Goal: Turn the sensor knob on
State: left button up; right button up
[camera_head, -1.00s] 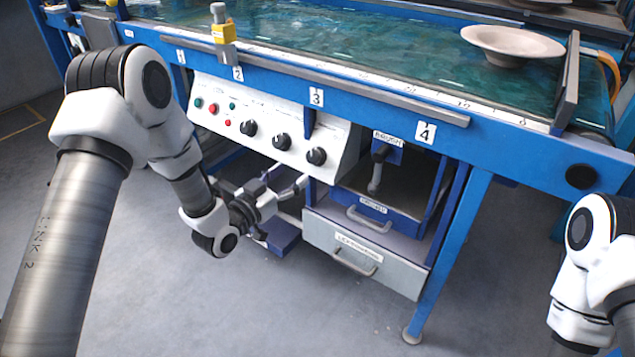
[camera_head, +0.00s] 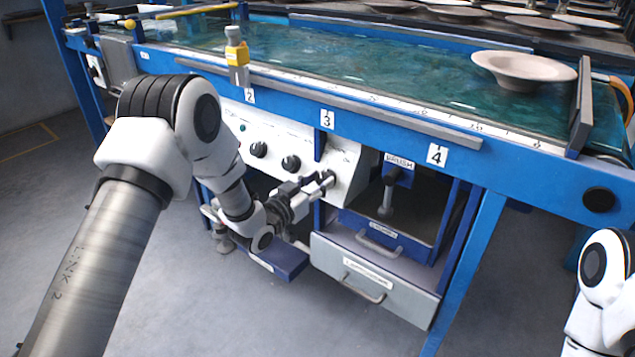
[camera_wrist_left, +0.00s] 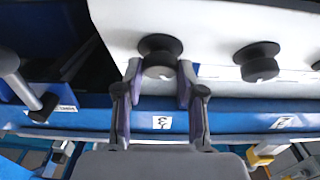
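A white control panel (camera_head: 345,160) on the blue conveyor frame carries a row of round black knobs; their labels are not legible. My left gripper (camera_head: 322,183) is at the rightmost knob (camera_head: 328,176). In the left wrist view the fingers of my left gripper (camera_wrist_left: 160,78) stand open on either side of that knob (camera_wrist_left: 160,58), close to its edges; whether they touch it is unclear. The middle knob (camera_head: 290,163) and the left knob (camera_head: 258,149) are free. The middle knob (camera_wrist_left: 258,61) also shows in the left wrist view. My right gripper is out of view.
A drawer unit (camera_head: 375,285) and a brush (camera_head: 388,190) in an open compartment are right of the panel. A yellow and grey sensor (camera_head: 237,52) stands on the conveyor edge. A plate (camera_head: 523,68) is on the green belt. Clear floor lies in front.

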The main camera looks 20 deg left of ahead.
pick_arm(q)
jog(key=shift+r+m+h+p, duration=0.1)
jog(key=shift+m+h+p, duration=0.2)
jog(key=shift+m, duration=0.2)
jog(key=m+g+h+p, duration=0.1)
jog(key=m, duration=0.1)
jog(key=m+g+h+p, duration=0.1)
jog(key=m, duration=0.2)
jog(key=m+g+h+p, duration=0.1)
jog(key=m, duration=0.1)
jog(key=shift+w+a+r, duration=0.15)
jog(key=shift+a, duration=0.1)
jog(key=m+g+p, duration=0.1)
jog(key=m, duration=0.1)
jog(key=m+g+h+p, duration=0.1)
jog(key=m+p, duration=0.1)
jog(key=m, duration=0.1)
jog(key=shift+m+g+p, duration=0.6)
jog(key=shift+m, duration=0.5)
jog(key=o, duration=1.1)
jog(key=shift+w, duration=0.1)
